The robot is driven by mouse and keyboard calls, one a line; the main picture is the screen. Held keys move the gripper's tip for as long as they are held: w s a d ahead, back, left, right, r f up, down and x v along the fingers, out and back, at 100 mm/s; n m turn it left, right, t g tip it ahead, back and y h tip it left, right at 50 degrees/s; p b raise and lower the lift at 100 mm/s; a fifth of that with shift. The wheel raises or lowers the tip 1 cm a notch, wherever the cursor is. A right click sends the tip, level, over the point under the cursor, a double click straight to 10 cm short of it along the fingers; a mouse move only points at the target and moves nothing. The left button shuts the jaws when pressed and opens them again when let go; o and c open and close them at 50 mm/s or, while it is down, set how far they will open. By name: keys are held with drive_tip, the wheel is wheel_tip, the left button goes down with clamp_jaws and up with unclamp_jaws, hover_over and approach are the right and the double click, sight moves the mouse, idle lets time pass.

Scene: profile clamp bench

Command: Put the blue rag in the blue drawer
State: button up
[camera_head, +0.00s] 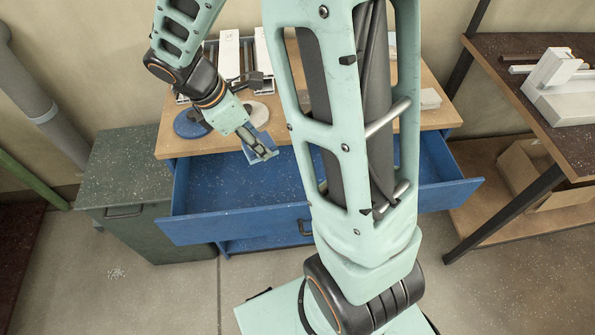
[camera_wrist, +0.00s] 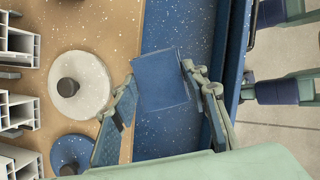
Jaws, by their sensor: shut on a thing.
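The blue rag (camera_wrist: 160,80) is a flat, squarish blue piece between my fingertips in the wrist view. My gripper (camera_wrist: 160,88) is shut on it; it also shows in the head view (camera_head: 264,150), tilted over the left part of the open drawer. The blue drawer (camera_head: 235,229) is pulled out from under the wooden bench top, and its visible speckled floor looks bare. My arm hides part of its middle. In the wrist view the drawer floor (camera_wrist: 178,28) lies below the rag. The gap between rag and floor is hard to judge.
The wooden bench top (camera_head: 180,142) lies behind the drawer. A blue disc (camera_head: 190,124) and a pale disc (camera_wrist: 78,86) with dark knobs and several light profiles (camera_wrist: 18,112) are on it. A dark green cabinet (camera_head: 125,175) stands left, a dark table (camera_head: 510,60) right.

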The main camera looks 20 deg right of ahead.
drive_tip(key=shift+s+a+f, duration=0.35)
drive_tip(key=shift+s+f, duration=0.05)
drive_tip(key=shift+f, duration=0.05)
drive_tip(key=b, duration=0.5)
approach(269, 192)
drive_tip(key=x, duration=0.5)
drive_tip(key=shift+s+f, duration=0.2)
drive_tip(key=shift+f, duration=0.05)
drive_tip(key=shift+f, duration=0.2)
drive_tip(key=o, duration=1.1)
drive_tip(key=shift+r, duration=0.15)
drive_tip(key=shift+r+p, duration=0.3)
drive_tip(key=shift+p, duration=0.05)
drive_tip(key=p+v, duration=0.2)
drive_tip(key=v, duration=0.9)
drive_tip(key=shift+s+a+r, duration=0.1)
drive_tip(key=shift+a+r, duration=0.05)
drive_tip(key=shift+r, duration=0.1)
